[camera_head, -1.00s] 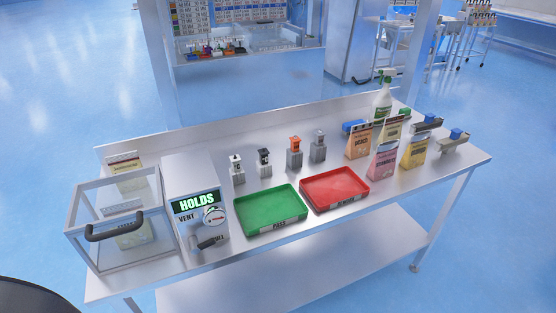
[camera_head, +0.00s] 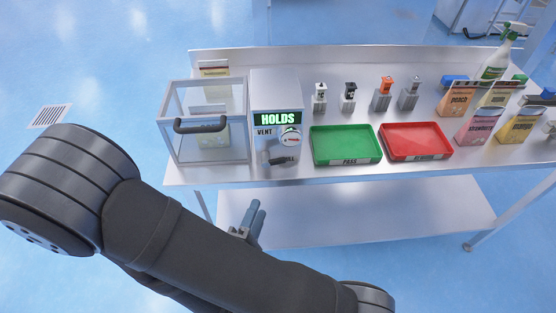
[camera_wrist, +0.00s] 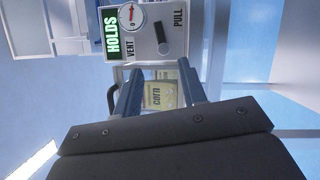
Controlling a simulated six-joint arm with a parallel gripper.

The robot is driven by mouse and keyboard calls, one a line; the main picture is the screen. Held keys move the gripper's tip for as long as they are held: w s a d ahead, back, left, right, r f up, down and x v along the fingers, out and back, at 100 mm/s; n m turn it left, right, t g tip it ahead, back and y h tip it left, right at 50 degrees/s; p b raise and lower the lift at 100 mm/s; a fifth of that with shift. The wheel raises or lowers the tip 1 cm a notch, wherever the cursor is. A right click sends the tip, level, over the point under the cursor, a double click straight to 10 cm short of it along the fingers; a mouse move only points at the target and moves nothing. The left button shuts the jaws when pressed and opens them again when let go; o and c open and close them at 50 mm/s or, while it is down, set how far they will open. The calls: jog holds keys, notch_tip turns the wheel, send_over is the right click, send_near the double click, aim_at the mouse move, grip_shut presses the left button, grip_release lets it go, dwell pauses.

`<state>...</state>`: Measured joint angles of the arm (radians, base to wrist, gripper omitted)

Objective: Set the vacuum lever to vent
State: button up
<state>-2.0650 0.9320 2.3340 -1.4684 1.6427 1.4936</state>
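The vacuum lever (camera_head: 283,160) is a dark handle low on the front of a grey box, whose lit display (camera_head: 277,118) reads HOLDS. In the head view the lever points right, away from the VENT label (camera_head: 264,131). In the wrist view the lever (camera_wrist: 161,32) lies between the VENT label (camera_wrist: 130,48) and the PULL label (camera_wrist: 179,19). My gripper (camera_head: 256,208) is below and in front of the table edge, apart from the lever. In the wrist view my gripper (camera_wrist: 160,76) is open, with nothing between its fingers.
A clear chamber with a black handle (camera_head: 200,125) stands left of the box; a corn pouch (camera_wrist: 160,95) shows there. A round dial (camera_head: 290,138) sits above the lever. Green (camera_head: 345,130) and red (camera_head: 415,128) trays lie right. Open floor lies before the table.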

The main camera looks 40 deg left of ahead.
aim_at(277, 163)
jog(key=shift+x, duration=8.25)
grip_shut()
